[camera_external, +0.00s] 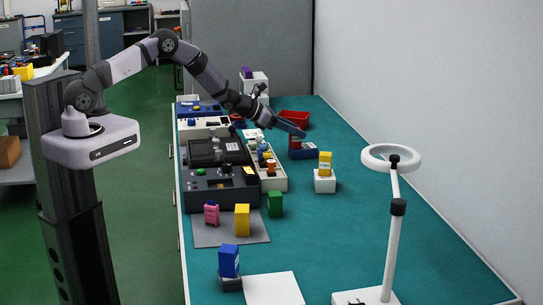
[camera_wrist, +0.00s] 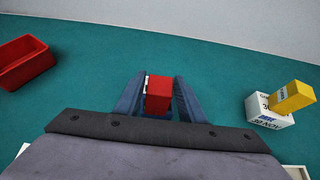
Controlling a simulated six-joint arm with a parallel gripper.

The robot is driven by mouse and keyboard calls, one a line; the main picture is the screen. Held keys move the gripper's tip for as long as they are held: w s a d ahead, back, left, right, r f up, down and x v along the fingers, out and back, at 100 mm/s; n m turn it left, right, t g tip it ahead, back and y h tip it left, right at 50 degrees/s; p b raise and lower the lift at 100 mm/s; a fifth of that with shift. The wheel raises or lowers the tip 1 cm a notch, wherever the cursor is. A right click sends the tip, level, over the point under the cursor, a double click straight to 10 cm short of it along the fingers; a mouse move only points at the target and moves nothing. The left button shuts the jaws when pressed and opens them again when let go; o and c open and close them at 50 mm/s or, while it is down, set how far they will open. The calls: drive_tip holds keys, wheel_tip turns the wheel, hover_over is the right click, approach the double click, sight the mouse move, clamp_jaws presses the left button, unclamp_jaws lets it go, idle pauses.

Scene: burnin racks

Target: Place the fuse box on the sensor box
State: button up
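My gripper (camera_external: 292,132) is at the far part of the bench, pointing down over a small red box (camera_external: 295,142). The red box also shows between my two fingers in the wrist view (camera_wrist: 158,95), with a pale label strip on one side. A flat dark blue box (camera_external: 305,153) lies at the red box's foot. My fingers flank the red box closely; whether they press on it is unclear. A yellow box (camera_external: 325,162) stands on a white printed box (camera_external: 325,182) to the right.
A red open bin (camera_external: 293,118) lies behind. Dark equipment cases (camera_external: 221,188) and a pale tray (camera_external: 278,184) stand left. Pink (camera_external: 211,214), yellow (camera_external: 242,220), green (camera_external: 275,204) and blue (camera_external: 229,261) boxes stand nearer. A white ring lamp (camera_external: 396,215) stands front right. The teal bench's middle right is clear.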

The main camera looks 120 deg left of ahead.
drive_tip(key=shift+o, duration=0.5)
drive_tip(key=shift+r, duration=0.1)
drive_tip(key=shift+r+p, duration=0.15)
drive_tip(key=shift+p, duration=0.15)
drive_tip(key=shift+s+d+r+b, duration=0.15)
drive_tip(key=shift+s+d+b, duration=0.15)
drive_tip(key=shift+s+b, duration=0.05)
drive_tip(key=b+v, duration=0.3)
drive_tip(key=v, duration=0.8)
drive_tip(key=shift+w+d, duration=0.1)
